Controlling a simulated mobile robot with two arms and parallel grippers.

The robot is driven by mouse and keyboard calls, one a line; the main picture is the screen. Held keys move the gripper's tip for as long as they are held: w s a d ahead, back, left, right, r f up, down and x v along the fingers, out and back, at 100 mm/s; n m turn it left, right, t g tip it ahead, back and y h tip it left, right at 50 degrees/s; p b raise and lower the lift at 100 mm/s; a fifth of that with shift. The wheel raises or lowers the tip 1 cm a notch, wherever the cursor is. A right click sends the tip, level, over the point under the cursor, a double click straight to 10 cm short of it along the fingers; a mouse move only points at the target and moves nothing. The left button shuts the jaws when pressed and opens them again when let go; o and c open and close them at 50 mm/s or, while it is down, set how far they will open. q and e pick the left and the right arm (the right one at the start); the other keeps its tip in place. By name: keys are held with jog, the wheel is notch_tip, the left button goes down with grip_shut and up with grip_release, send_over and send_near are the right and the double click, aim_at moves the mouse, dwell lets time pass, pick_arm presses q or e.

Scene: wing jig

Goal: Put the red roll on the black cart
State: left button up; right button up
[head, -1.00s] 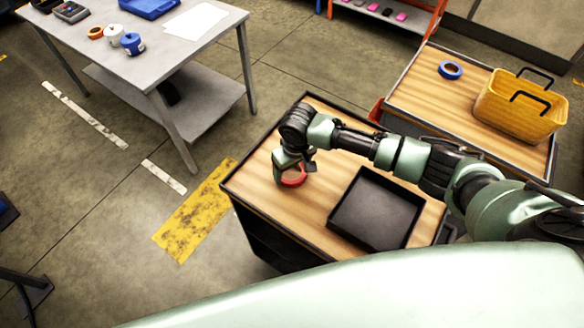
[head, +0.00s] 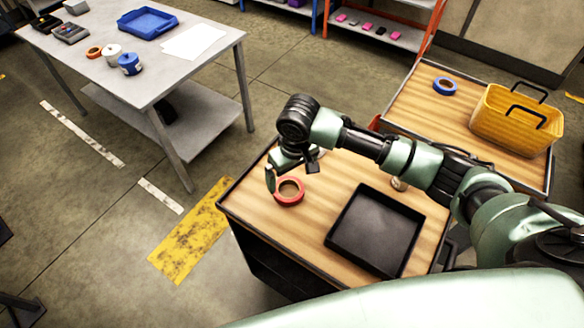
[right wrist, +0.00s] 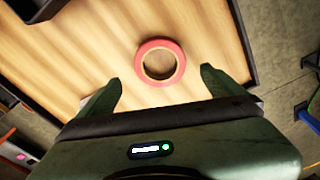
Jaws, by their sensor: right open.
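The red roll (head: 290,201) lies flat on the wooden top of the black cart (head: 319,238), near its left edge and left of a black tray. My right gripper (head: 291,173) is open and empty just behind and above the roll in the head view. In the right wrist view the red roll (right wrist: 160,43) lies ahead of and between the two spread fingertips (right wrist: 160,80), with a gap on each side. My left gripper is not in view.
The black tray (head: 343,238) is empty. A small beige object (head: 398,184) is partly hidden by my right arm. A second wooden-topped cart (head: 430,108) holds a blue roll (head: 445,79) and a yellow basket (head: 515,122). A grey table (head: 185,68) stands at the left.

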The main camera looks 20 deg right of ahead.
jog(key=shift+s+r, duration=0.15)
jog(key=shift+r, duration=1)
jog(key=shift+s+r, duration=0.15)
jog(key=shift+r, duration=1)
